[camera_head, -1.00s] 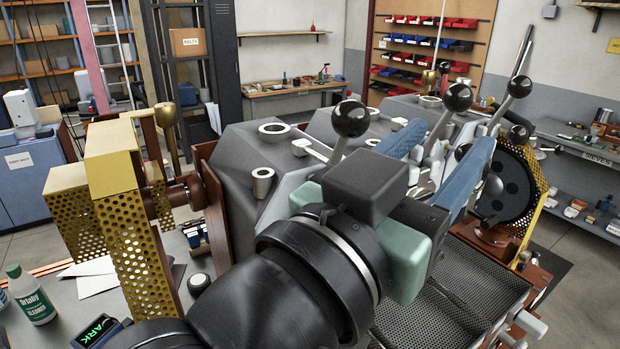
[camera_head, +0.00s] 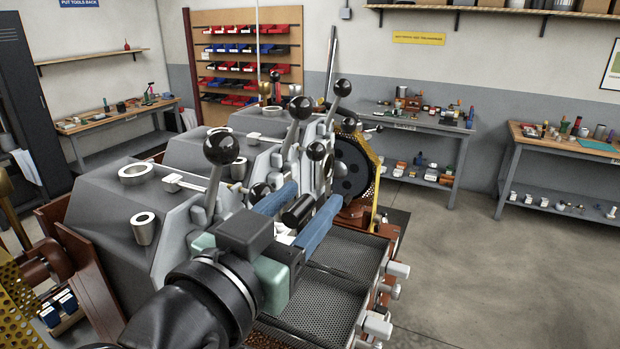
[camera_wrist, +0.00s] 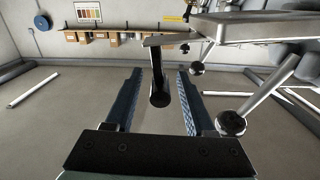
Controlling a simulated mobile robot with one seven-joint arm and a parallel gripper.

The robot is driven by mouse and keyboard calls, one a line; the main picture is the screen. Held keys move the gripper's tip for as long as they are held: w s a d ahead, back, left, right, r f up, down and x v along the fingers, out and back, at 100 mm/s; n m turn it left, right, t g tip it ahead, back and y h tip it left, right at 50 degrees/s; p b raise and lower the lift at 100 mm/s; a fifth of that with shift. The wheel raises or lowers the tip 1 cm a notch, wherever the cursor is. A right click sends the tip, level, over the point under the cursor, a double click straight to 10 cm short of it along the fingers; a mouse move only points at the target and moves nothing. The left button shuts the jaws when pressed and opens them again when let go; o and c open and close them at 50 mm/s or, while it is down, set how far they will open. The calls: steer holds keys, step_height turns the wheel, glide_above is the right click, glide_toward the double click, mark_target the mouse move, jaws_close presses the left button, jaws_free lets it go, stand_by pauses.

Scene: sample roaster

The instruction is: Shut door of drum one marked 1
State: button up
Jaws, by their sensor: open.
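The sample roaster (camera_head: 95,212) is a row of grey drum housings with ball-topped levers. My gripper (camera_head: 316,192) has two blue fingers and reaches over the front of the row. In the wrist view my gripper (camera_wrist: 160,72) is open, its fingers spread on either side of a black cylindrical handle (camera_wrist: 160,97). The handle (camera_head: 298,211) also shows between the fingers in the head view. I cannot tell whether a finger touches it. No number 1 is legible, and my gripper and wrist hide much of the nearer drum fronts.
Black ball knobs (camera_head: 225,148) on levers rise close to my gripper. Perforated cooling trays (camera_head: 345,255) lie below and to the right. A round perforated dark plate (camera_head: 352,167) stands at the far end. Open floor (camera_head: 470,270) lies right of the machine; benches line the walls.

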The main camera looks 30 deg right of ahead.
steer(key=shift+x, duration=1.2)
jaws_close()
stand_by(0.6)
